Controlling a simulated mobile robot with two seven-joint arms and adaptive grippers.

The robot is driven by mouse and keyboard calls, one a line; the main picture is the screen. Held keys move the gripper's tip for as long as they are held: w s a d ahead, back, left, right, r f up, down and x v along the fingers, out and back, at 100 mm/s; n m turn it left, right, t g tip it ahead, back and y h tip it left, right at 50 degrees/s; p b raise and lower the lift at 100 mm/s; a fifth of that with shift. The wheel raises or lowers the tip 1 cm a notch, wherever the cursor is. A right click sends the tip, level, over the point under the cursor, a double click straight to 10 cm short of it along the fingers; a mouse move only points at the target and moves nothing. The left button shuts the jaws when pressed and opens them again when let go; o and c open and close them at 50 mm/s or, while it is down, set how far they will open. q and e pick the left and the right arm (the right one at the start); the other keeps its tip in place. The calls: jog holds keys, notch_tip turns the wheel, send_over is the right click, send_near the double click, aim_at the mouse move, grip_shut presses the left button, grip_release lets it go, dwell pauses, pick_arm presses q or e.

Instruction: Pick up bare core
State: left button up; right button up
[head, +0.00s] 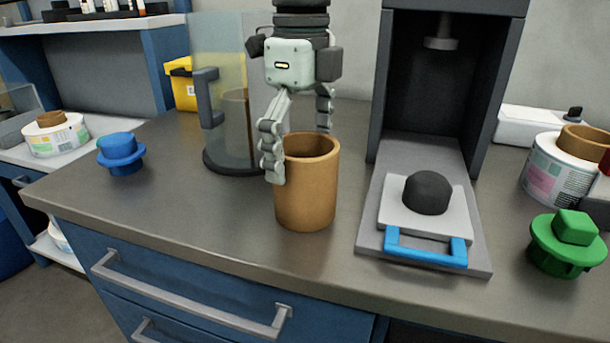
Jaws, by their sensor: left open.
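The bare core (306,195) is a brown open-topped tube standing upright on the grey counter, left of the dark machine. My left gripper (298,155) comes down from above at the core's upper part, with its fingers apart. One finger is in front of the core's left edge. The other finger is partly hidden behind the core's far rim. I cannot tell whether either finger touches the core.
The machine (430,90) has a tray with a black dome (428,193) and blue handle. A blue plug (121,153) lies left, a green plug (567,243) right. A clear guard (225,100) stands behind the core.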

aim_at(306, 191)
pick_arm(q)
jog(key=f, duration=0.4)
jog(key=shift+s+d+f+p, duration=0.3)
jog(key=shift+s+p, duration=0.1)
jog(key=shift+f, duration=0.45)
jog(key=c, duration=1.1)
pick_arm(e)
jog(key=shift+f, duration=0.95)
